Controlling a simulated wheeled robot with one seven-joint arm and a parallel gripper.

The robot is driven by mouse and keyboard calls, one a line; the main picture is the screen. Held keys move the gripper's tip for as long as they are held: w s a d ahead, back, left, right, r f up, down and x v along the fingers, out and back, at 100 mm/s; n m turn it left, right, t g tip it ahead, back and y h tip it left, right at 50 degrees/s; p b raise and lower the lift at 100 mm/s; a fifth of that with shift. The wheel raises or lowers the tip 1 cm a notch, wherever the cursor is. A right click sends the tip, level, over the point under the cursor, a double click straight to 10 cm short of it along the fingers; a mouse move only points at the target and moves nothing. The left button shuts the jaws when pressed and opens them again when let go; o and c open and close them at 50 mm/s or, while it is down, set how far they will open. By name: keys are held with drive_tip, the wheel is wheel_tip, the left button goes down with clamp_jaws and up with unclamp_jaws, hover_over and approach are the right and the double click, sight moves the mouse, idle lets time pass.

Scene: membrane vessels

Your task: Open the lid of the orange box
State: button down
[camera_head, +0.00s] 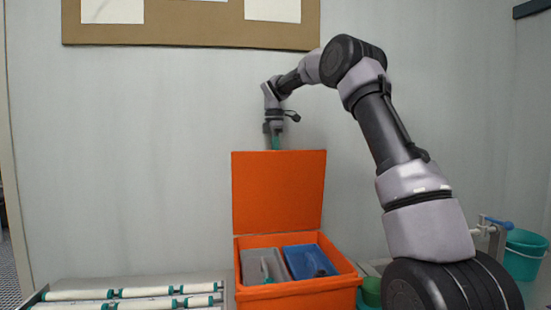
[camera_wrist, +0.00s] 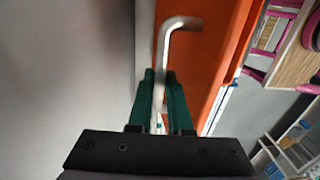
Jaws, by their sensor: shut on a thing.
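The orange box (camera_head: 300,292) stands on the work surface against the wall. Its orange lid (camera_head: 278,190) stands upright at the back of the box, so the inside shows. My gripper (camera_head: 276,143) is at the top edge of the lid, with its lower end partly hidden behind it. In the wrist view my gripper's green fingers (camera_wrist: 161,98) are shut on a bent metal handle (camera_wrist: 168,50). The handle runs along the orange lid (camera_wrist: 205,50). In the box are a grey compartment (camera_head: 256,256) and a blue compartment (camera_head: 300,252), each with something inside.
Several white tubes with green ends (camera_head: 145,292) lie on a rack at the lower left. A green bucket (camera_head: 523,255) is at the far right. A noticeboard (camera_head: 190,32) hangs above on the wall. The wall left of the lid is clear.

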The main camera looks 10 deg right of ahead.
drive_tip(key=shift+f, duration=0.25)
drive_tip(key=c, duration=0.8)
unclamp_jaws()
drive_tip(key=shift+c, duration=0.2)
drive_tip(key=shift+r, duration=0.1)
wheel_tip(320, 180, up, 11)
drive_tip(key=shift+w, duration=0.4)
